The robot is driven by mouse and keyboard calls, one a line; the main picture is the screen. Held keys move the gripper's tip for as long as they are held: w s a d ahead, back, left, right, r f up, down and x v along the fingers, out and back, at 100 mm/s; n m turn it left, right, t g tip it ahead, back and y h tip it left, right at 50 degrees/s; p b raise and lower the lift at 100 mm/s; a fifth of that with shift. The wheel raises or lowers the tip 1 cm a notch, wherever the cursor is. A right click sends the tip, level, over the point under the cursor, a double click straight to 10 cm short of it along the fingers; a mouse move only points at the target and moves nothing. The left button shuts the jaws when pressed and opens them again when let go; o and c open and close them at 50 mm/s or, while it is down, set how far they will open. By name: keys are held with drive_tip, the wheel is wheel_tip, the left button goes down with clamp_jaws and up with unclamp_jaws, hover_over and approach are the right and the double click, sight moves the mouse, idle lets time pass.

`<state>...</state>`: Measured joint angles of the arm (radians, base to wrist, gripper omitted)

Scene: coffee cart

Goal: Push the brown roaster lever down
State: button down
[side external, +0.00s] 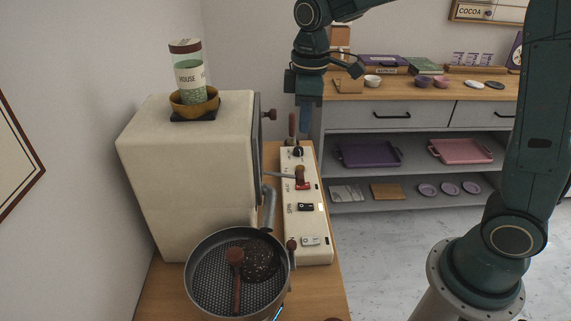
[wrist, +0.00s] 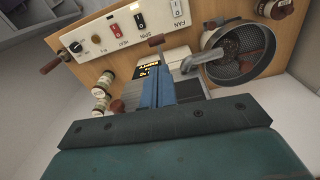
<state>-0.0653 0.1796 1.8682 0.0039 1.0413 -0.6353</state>
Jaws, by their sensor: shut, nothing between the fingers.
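The brown lever handle (side external: 300,173) is at the end of a thin metal rod that sticks out from the side of the cream roaster (side external: 185,165), over the control panel. In the wrist view the handle (wrist: 156,41) shows as a small brown crossbar beyond my fingertips. My gripper (side external: 304,131) points down with its blue fingers together and empty. It appears above the far end of the panel, higher in the picture than the lever handle and apart from it. In the wrist view the fingertips (wrist: 155,78) sit below the handle.
The control panel (side external: 293,223) has a dial and several switches. Another brown handle (side external: 292,122) is by its far end. A round pan (side external: 208,272) of beans stands in front of the roaster. A glass jar (side external: 188,80) stands on top. Shelves (side external: 370,180) with trays are behind.

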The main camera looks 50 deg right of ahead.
sight(297, 175)
drive_tip(key=shift+w+a+f+n+g, duration=0.15)
drive_tip(key=shift+w+f+n, duration=0.1)
drive_tip(key=shift+w+f, duration=0.4)
drive_tip(key=shift+w+a+f+n+g, duration=0.15)
drive_tip(key=shift+w+f+n, duration=0.1)
drive_tip(key=shift+w+f, duration=0.4)
drive_tip(key=shift+f, duration=4.95)
drive_tip(key=shift+s+d+f, duration=0.1)
drive_tip(key=shift+s+d+f, duration=0.1)
drive_tip(key=shift+s+f, duration=0.05)
drive_tip(key=shift+f, duration=0.3)
drive_tip(key=shift+s+d+f, duration=0.1)
drive_tip(key=shift+s+f, duration=0.05)
drive_tip(key=shift+f, duration=0.25)
drive_tip(key=shift+r, duration=0.25)
drive_tip(key=shift+r, duration=0.65)
